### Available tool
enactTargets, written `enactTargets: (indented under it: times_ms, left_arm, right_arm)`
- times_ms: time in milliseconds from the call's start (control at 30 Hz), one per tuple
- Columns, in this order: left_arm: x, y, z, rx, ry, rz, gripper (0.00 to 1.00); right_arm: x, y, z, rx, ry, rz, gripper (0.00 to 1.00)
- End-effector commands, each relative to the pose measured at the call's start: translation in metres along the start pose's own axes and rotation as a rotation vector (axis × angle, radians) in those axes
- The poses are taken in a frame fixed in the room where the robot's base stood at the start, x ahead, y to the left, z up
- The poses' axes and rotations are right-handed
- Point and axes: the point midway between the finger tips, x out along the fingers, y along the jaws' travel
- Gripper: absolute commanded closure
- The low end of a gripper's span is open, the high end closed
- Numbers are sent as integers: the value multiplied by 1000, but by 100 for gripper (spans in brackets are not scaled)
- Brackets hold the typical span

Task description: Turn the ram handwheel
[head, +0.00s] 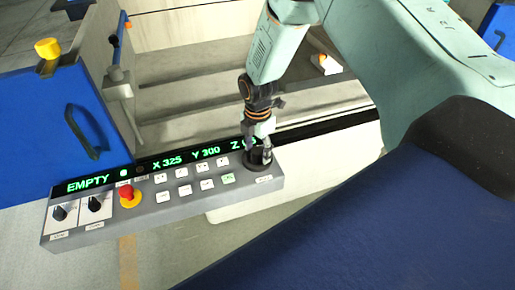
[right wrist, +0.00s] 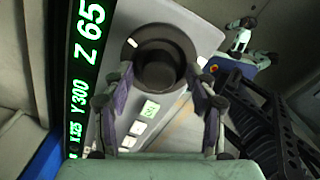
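The ram handwheel is a dark round knob with a hollow centre, set on the right end of the grey control panel. It shows in the right wrist view (right wrist: 158,68), with a white mark on the dark ring around it. In the head view the handwheel (head: 257,163) is partly hidden by my right gripper (head: 262,146), which points down onto it. In the wrist view my right gripper (right wrist: 162,88) is open, its two purple-padded fingers on either side of the knob's near part. I cannot tell whether they touch it. My left gripper is not in view.
The control panel (head: 150,215) carries white buttons, two black knobs and a red emergency stop (head: 127,193). Its display (head: 180,160) reads EMPTY, X 325, Y 300; the wrist view shows Z 65. A blue door (head: 60,140) with a dark handle stands at left, a grey tank behind.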

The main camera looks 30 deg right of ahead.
Motion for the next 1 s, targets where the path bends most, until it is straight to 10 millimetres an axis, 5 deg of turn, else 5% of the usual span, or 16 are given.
enactTargets:
  times_ms: [633,1000]
  left_arm:
    - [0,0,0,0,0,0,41]
    - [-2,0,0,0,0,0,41]
  right_arm:
    - [0,1,0,0,0,1,97]
    - [-1,1,0,80,0,1,97]
